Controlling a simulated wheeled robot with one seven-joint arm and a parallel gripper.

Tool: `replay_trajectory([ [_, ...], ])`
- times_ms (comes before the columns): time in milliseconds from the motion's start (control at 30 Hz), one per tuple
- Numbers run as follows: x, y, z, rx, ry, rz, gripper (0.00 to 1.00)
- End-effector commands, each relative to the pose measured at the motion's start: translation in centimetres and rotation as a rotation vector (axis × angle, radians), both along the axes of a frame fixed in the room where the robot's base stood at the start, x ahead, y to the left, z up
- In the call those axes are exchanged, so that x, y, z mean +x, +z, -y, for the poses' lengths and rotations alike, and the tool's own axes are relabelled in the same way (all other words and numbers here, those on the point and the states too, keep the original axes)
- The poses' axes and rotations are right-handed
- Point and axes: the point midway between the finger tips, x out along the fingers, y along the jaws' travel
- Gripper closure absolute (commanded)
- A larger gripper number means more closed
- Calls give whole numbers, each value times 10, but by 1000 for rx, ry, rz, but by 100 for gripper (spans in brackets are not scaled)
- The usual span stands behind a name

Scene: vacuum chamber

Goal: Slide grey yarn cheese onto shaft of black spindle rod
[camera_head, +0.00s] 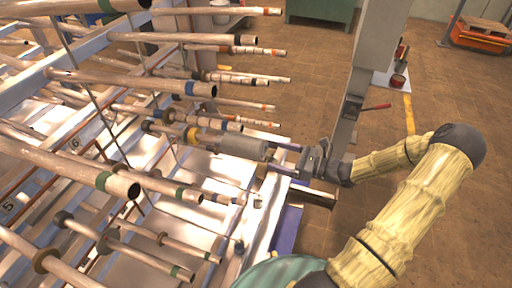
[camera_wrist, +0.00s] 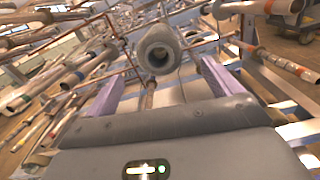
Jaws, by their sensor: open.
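The grey yarn cheese (camera_head: 240,146) is a grey cylinder lying roughly level among the rods, in the middle of the head view. In the wrist view its round end and central hole face me (camera_wrist: 158,50). My gripper (camera_head: 283,158) is to its right, with its two purplish fingers apart and pointing at the cheese. In the wrist view the open fingers (camera_wrist: 162,88) flank the space in front of the cheese's near end, with no clear contact. A yellow band (camera_head: 192,135) shows at the cheese's far left end. I cannot single out the black spindle rod's shaft there.
Many copper-coloured rods with coloured bands stick out of the rack on the left, above and below the cheese. Pale rack rails (camera_head: 262,220) run beneath. A grey upright post (camera_head: 365,80) stands close behind my gripper.

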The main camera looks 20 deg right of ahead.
Motion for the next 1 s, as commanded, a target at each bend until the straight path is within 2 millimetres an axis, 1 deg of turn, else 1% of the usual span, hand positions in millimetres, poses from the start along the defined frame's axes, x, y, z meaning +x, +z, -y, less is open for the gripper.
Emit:
replay_trajectory([
  [33,5,2,-8,3,4,1,10],
  [300,31,2,-42,2,3,1,10],
  [500,47,1,-63,1,2,1,10],
  [667,52,0,-70,-1,1,1,10],
  [900,52,0,-70,-1,0,1,10],
  [933,52,0,-70,-1,0,1,14],
  [1000,52,0,-70,-1,0,1,27],
])
